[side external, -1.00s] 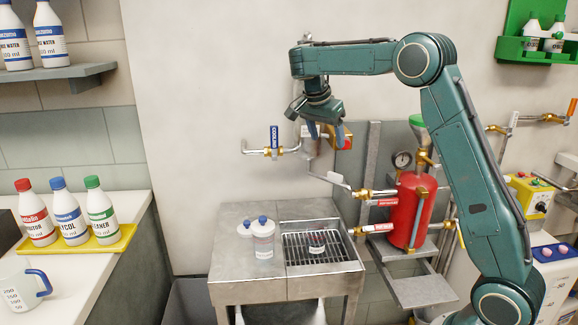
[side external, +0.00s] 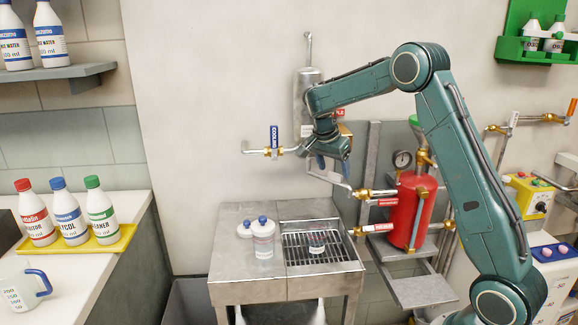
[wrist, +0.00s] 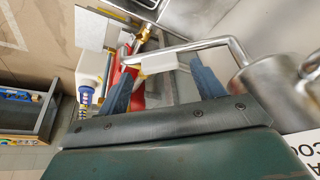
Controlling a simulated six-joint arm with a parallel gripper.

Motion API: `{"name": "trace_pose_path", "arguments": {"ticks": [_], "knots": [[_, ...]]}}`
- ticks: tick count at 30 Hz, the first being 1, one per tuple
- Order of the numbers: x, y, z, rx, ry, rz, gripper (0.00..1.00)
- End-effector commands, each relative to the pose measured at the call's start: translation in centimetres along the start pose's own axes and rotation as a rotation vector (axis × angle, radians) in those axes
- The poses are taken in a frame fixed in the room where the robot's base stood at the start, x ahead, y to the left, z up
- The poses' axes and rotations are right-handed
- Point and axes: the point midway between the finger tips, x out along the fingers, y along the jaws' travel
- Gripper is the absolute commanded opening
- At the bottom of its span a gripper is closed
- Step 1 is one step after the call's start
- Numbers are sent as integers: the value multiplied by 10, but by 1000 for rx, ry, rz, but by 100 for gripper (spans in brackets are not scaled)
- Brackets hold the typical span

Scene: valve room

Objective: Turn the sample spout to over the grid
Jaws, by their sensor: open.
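The sample spout is a bent grey metal pipe (side external: 328,177) on the wall, below the silver cylinder (side external: 305,95). In the wrist view the spout (wrist: 205,44) runs left from a metal cylinder (wrist: 275,85) and carries a pale block (wrist: 165,63). My gripper (side external: 334,168) is at the spout, its blue fingers pointing down. In the wrist view the fingers of my gripper (wrist: 162,85) are apart, with the pale block between them; contact cannot be told.
A blue-handled COOLING valve (side external: 274,141) is on the wall to the left. Red-handled valves (side external: 378,228) and a red tank (side external: 405,211) stand close on the right.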

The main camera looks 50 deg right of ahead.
Motion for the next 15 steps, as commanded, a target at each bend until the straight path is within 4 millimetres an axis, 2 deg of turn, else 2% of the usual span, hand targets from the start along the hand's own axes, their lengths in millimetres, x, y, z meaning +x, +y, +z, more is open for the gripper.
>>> {"name": "trace_pose_path", "arguments": {"ticks": [6,15], "knots": [[17,0,0,0,0,1,67],[20,0,0,0,0,-1,67]]}}
